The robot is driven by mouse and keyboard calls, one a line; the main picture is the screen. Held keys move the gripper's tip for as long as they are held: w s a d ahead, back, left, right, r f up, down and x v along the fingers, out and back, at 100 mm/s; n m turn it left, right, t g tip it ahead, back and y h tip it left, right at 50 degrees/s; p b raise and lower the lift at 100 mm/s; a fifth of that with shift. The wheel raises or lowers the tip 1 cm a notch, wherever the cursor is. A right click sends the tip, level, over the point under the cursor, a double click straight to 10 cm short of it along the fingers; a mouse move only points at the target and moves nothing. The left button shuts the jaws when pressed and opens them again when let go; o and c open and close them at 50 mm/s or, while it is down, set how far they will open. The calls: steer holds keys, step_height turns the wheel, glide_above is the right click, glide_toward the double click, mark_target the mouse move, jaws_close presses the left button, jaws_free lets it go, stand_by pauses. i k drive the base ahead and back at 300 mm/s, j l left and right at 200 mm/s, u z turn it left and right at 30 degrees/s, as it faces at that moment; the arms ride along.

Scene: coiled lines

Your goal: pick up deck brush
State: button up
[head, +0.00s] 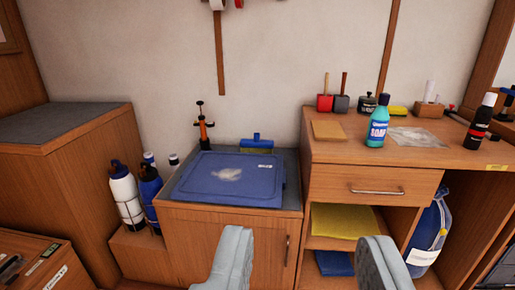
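A blue brush-like head with a short upright stub and a yellowish lower part, which looks like the deck brush (256,139), stands behind a blue lid-like panel (228,180) on the low cabinet. The panel hides some of its lower front. My gripper (306,237) shows as two pale grey fingers at the bottom of the picture, spread wide apart with nothing between them. It is nearer to me than the cabinet and to the right of the brush.
An orange pump (203,128) stands left of the brush. White and blue bottles (126,192) stand lower left.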

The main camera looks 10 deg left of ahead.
mark_target(256, 145)
steer(key=i+j+z, duration=0.2)
steer(key=i, duration=0.5)
steer(key=i+j+z, duration=0.15)
steer(key=i+j, duration=0.4)
steer(key=i+j+z, duration=0.2)
steer(key=i+j, duration=0.3)
steer(key=i, duration=0.25)
